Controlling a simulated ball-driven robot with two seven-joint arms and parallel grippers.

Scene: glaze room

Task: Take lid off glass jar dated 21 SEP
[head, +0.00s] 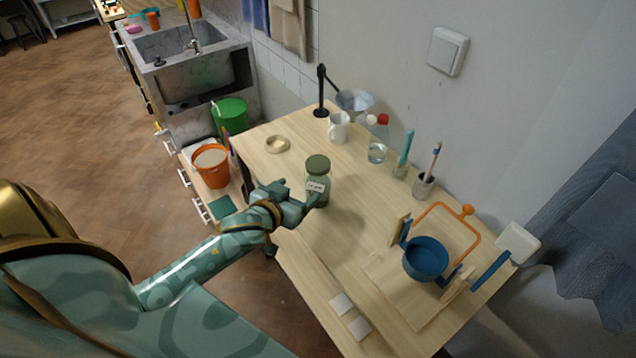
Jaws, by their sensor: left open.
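A glass jar (318,193) stands upright on the wooden table, with a white label on its front; the label's writing is too small to read. An olive-green lid (317,165) sits on top of the jar. My left gripper (312,199) is open at the jar's left front side, at about label height and below the lid. Its fingers partly hide the lower left of the jar; I cannot tell whether they touch the glass. My right gripper is not in view.
Behind the jar on the wooden table (290,240) stand a white mug (339,128), a red-capped bottle (377,150) and a brush holder (422,187). A shallow wooden dish (277,145) lies behind left. A blue pot (426,258) stands at right. White tiles (358,328) lie near the front.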

